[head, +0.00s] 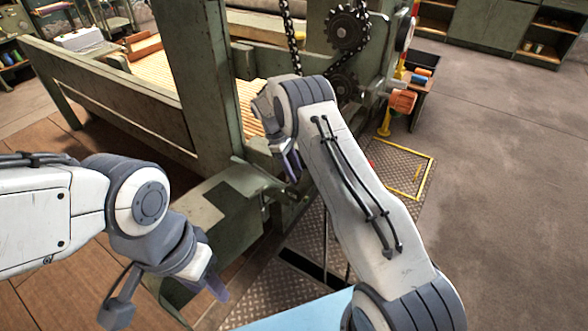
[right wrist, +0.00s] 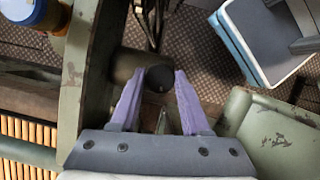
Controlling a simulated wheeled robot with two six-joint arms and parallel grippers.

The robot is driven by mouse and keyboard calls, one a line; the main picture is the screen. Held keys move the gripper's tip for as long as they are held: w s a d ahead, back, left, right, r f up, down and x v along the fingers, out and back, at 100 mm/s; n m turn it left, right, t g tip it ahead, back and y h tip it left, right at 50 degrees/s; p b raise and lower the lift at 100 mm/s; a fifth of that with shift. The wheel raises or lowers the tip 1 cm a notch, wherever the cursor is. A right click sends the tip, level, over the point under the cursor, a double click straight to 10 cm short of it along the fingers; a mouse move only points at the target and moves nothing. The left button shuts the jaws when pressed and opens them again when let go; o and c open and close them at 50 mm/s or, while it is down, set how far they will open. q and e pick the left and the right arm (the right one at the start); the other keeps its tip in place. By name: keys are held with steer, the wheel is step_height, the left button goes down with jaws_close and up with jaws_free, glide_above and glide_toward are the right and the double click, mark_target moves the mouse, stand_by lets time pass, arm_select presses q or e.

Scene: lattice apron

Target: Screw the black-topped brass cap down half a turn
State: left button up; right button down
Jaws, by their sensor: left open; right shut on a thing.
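In the right wrist view the black-topped cap (right wrist: 160,78) shows as a dark round top in front of a green cylindrical part of the machine. Its brass side cannot be made out. My right gripper (right wrist: 157,79) has its two purple fingers on either side of the cap, shut on it. In the head view my right gripper (head: 290,163) reaches down beside the green machine frame, and the cap is hidden there. My left gripper (head: 213,283) is open at the lower left, pointing down, apart from the cap, with nothing seen in it.
The green machine frame (head: 196,80) stands close to my right arm, with a chain (head: 290,35) and toothed gears (head: 346,27) behind. A light blue surface (head: 300,312) lies at the bottom. Open grey floor (head: 500,160) lies to the right.

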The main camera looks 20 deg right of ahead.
steer(key=shift+d+m+g+y, duration=0.1)
steer(key=shift+m+g+y, duration=0.25)
steer(key=shift+m, duration=0.75)
steer(key=shift+m+g+y, duration=0.15)
steer(key=shift+m+y, duration=0.3)
steer(key=shift+m, duration=0.65)
steer(key=shift+c, duration=1.9)
jaws_free()
